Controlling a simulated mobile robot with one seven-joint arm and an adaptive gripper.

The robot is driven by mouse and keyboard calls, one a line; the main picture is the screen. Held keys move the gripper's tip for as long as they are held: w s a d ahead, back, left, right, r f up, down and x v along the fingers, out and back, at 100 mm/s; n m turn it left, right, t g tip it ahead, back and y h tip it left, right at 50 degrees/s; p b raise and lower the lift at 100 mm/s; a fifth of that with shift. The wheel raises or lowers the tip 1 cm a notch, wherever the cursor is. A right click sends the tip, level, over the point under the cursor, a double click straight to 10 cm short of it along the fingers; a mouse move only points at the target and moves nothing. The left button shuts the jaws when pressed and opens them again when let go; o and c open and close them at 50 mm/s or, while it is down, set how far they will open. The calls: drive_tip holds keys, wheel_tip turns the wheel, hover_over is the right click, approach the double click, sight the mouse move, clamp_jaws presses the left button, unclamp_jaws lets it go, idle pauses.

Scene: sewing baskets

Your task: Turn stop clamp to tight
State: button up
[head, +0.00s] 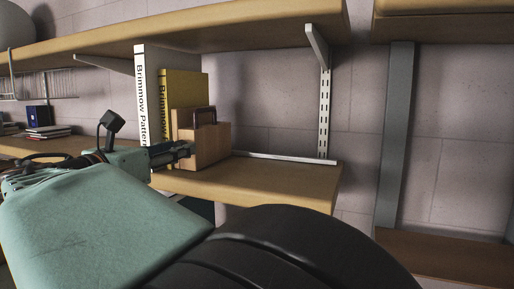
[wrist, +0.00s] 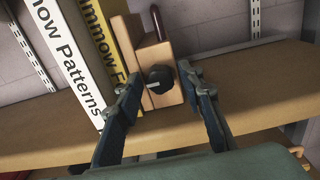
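The stop clamp is a light wooden block (head: 213,142) on the shelf, at the right end of the books. It also shows in the wrist view (wrist: 170,55), with a dark curved handle (wrist: 157,20) on top. A black round knob (wrist: 161,76) with a pale pointer sits on its near face. My gripper (wrist: 158,73) is open, with one finger on each side of the knob. Gaps show between the fingers and the knob. In the head view my gripper (head: 183,151) is at the block's left side, and the knob is hidden there.
A white book (head: 141,100) and a yellow book (head: 190,92) stand upright just left of the block. The wooden shelf (head: 270,182) is clear to the right. A slotted metal rail (head: 325,112) runs up the wall, and another shelf (head: 230,25) hangs above.

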clamp_jaws()
